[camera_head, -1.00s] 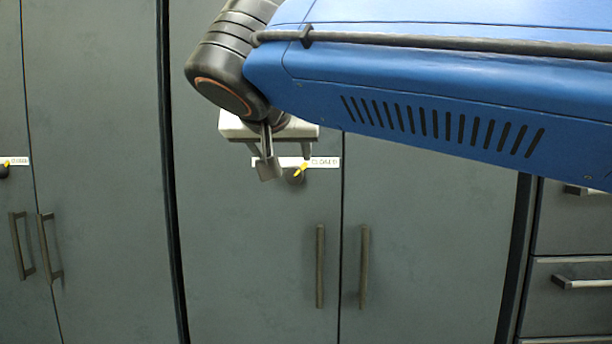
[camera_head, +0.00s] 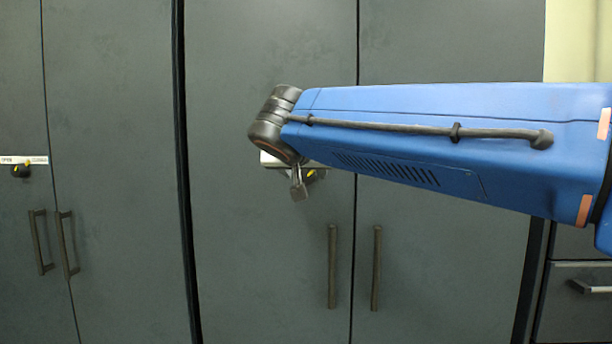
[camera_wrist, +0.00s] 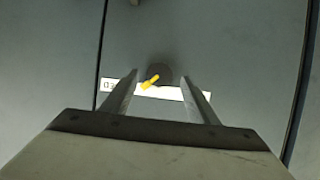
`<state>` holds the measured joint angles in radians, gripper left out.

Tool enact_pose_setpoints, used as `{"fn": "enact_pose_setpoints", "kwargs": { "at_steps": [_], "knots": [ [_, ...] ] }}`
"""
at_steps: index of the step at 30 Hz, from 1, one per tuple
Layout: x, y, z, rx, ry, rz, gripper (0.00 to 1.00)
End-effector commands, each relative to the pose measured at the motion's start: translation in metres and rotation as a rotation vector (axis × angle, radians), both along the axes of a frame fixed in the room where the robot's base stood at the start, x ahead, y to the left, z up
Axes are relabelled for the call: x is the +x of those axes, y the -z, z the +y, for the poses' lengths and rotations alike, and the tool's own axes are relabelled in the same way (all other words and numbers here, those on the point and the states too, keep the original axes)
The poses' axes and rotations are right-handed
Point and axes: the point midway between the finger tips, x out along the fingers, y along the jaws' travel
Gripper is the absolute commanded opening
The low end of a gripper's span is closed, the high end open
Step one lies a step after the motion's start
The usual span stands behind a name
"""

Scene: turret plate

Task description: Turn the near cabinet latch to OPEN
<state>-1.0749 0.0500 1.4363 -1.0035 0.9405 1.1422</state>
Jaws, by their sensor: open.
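The near cabinet latch is a dark round knob with a yellow pointer on the middle cabinet's left door. It shows in the wrist view (camera_wrist: 162,72) and, partly covered by my gripper, in the head view (camera_head: 318,175). In the wrist view, the pointer (camera_wrist: 150,82) slants down-left toward a white label strip (camera_wrist: 172,93), whose letters look upside down there. Most lettering is hidden by the fingers. My gripper (camera_head: 300,188) is open, its two fingers on either side of the knob in the wrist view. I cannot tell whether they touch it.
A second latch (camera_head: 21,171) with a white label is on the left cabinet. Long vertical handles (camera_head: 332,266) and (camera_head: 376,268) are below the near latch. Drawers (camera_head: 580,300) stand at the lower right. The door surface around the latch is otherwise flat.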

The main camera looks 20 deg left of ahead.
Motion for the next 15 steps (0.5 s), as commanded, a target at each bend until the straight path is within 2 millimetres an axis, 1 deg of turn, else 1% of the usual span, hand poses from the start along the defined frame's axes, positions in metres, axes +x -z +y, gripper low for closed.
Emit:
{"fn": "enact_pose_setpoints", "kwargs": {
  "at_steps": [1, 3, 6, 10, 15],
  "knots": [
    [0.007, 0.003, 0.001, -0.001, 0.002, 0.001, 0.54],
    [0.014, 0.006, 0.003, -0.001, 0.002, 0.001, 0.54],
    [0.021, 0.008, 0.005, 0.001, 0.0, 0.0, 0.54],
    [0.025, 0.01, 0.006, 0.001, 0.0, 0.0, 0.54],
    [0.026, 0.01, 0.006, 0.001, 0.0, 0.0, 0.54]
  ]
}}
